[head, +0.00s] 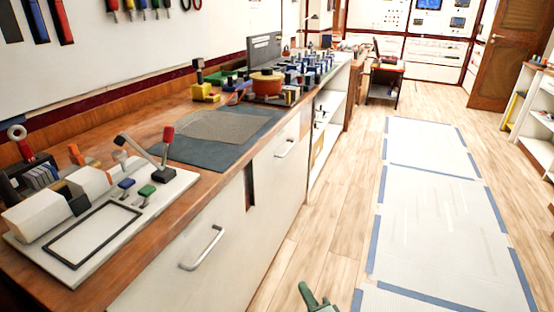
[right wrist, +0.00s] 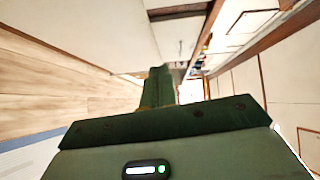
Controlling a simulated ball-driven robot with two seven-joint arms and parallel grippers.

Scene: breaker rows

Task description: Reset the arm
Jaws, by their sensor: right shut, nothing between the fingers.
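My right gripper (head: 316,299) shows at the bottom edge of the head view, over the wood floor to the right of the white cabinet fronts. Only its green tip is in the picture. In the right wrist view its dark green fingers (right wrist: 158,88) lie together, shut and empty, pointing away into the room. It touches nothing that I can see. My left gripper is not in view.
A long wooden workbench (head: 100,261) runs along the left. It bears a white panel (head: 92,265) with a red-tipped lever (head: 166,141), and a dark mat (head: 187,152). A cabinet handle (head: 203,248) sticks out. Floor (head: 325,220) right of the bench is clear.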

